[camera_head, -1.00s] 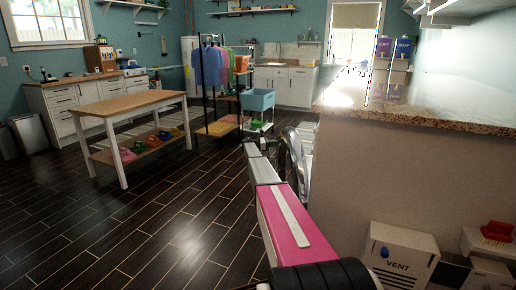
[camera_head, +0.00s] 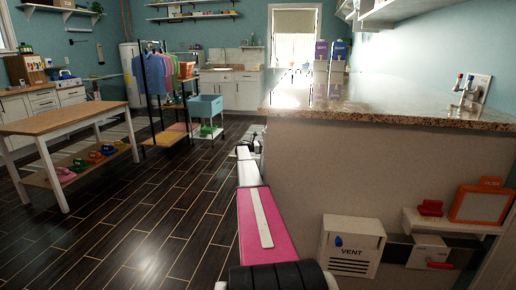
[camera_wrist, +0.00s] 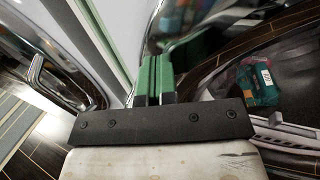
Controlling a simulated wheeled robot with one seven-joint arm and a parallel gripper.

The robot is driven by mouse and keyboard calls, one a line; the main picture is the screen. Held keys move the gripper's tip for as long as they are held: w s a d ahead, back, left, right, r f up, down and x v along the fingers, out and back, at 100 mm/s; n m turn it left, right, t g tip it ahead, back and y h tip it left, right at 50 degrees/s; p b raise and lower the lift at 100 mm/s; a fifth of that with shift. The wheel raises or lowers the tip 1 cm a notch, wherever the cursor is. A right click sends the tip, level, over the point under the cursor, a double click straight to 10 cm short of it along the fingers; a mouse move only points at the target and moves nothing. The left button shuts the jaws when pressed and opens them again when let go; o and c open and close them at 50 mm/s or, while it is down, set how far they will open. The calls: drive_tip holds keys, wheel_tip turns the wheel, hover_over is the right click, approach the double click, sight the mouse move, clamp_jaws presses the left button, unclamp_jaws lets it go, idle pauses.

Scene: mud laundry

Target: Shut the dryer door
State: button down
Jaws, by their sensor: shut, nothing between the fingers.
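In the wrist view my gripper (camera_wrist: 152,78) has its green fingertips together, with nothing between them. A shiny chrome-rimmed, dark curved surface (camera_wrist: 205,28) stands just beyond and right of the fingertips; it looks like a round appliance door, but I cannot tell whether it is the dryer's or how far it is open. Another silver curved panel with a chrome handle (camera_wrist: 38,75) is at the left. Contact with the fingertips is unclear. In the head view my arm reaches forward past the counter's left side, and the dryer front is hidden behind the counter end.
The granite counter (camera_head: 390,112) and its pale end panel stand close to my arm's right. A white VENT box (camera_head: 351,247) is low on that panel. A wooden table (camera_head: 60,116) and clothes rack (camera_head: 150,95) stand left, with clear dark floor between.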

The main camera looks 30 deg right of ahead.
drive_tip(key=shift+s+d, duration=0.55)
drive_tip(key=shift+d, duration=0.2)
drive_tip(key=w+a, duration=1)
drive_tip(key=a, duration=0.2)
drive_tip(key=s+a+f+m+t+y, duration=0.2)
drive_tip(key=s+a+f+y, duration=0.15)
drive_tip(key=s+a, duration=0.65)
drive_tip(key=s+a+f+m+t+y, duration=0.15)
drive_tip(key=s+a+f, duration=0.25)
drive_tip(key=s+a, duration=0.6)
drive_tip(key=s+a+f+m+t+y, duration=0.1)
drive_tip(key=s+a+f+m+y, duration=0.2)
drive_tip(key=s+a, duration=0.7)
drive_tip(key=s+a+m+t+y, duration=0.1)
drive_tip(key=s+a+m+y, duration=0.2)
drive_tip(key=s+a, duration=0.9)
drive_tip(key=s+a+m+y, duration=0.4)
drive_tip(key=s+a+y, duration=0.2)
drive_tip(key=s+a, duration=0.7)
drive_tip(key=s, duration=0.4)
drive_tip(key=shift+s+t, duration=0.15)
drive_tip(key=shift+t, duration=0.2)
drive_tip(key=shift+f+m, duration=0.1)
drive_tip(key=shift+m, duration=0.15)
